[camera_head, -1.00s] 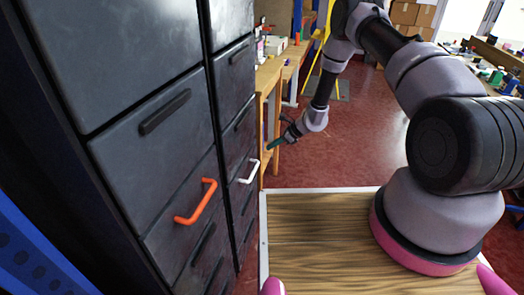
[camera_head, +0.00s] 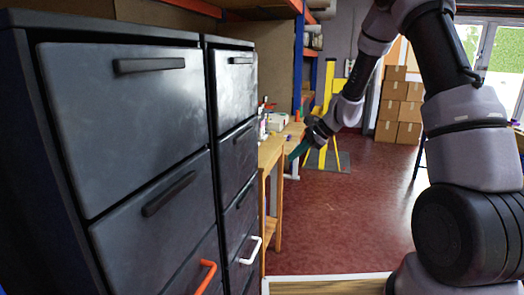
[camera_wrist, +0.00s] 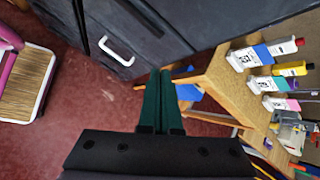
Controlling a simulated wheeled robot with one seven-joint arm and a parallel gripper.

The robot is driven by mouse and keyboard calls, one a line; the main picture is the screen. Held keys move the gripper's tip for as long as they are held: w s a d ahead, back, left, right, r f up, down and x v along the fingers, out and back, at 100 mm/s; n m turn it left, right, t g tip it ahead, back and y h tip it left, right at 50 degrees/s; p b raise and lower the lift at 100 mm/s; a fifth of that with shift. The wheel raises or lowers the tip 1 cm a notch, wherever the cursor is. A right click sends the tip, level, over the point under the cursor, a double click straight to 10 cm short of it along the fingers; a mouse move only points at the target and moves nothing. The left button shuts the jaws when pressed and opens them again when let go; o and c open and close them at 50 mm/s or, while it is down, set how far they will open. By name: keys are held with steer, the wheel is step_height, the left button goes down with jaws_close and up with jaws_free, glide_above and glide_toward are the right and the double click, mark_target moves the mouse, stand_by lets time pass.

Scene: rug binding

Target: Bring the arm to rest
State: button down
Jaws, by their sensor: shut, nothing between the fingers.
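My gripper (camera_head: 303,151) is at the end of my raised arm, over the red floor and right of the dark cabinets. In the wrist view its two green fingers (camera_wrist: 160,100) lie side by side, shut and empty. They point toward the gap between the white-handled cabinet and the wooden bench. They appear to touch nothing, though the distance to the bench edge is hard to judge.
Dark drawer cabinets (camera_head: 125,120) fill the left side, with an orange handle (camera_head: 206,277) and a white handle (camera_head: 250,250). A wooden bench (camera_head: 271,152) holds tubes (camera_wrist: 265,55). Cardboard boxes (camera_head: 400,105) stand at the back. Red floor (camera_head: 340,220) is clear in the middle.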

steer(key=s+d+r+n+t+h, duration=0.1)
steer(key=s+d+r+n, duration=0.15)
steer(key=s+r, duration=0.5)
steer(key=s+d+r+n+h, duration=0.1)
steer(key=s+d+r+n, duration=0.2)
steer(key=r, duration=0.7)
steer(key=s+d+r+n+t+h, duration=0.1)
steer(key=s+d+r+n+h, duration=0.1)
steer(key=s, duration=0.8)
steer(key=s+d+r+n+t+h, duration=0.2)
steer(key=s+d+r, duration=0.3)
steer(key=s, duration=0.5)
steer(key=shift+s+d+r+n+t, duration=0.2)
steer(key=shift+r+n+t, duration=0.15)
steer(key=shift+r, duration=0.15)
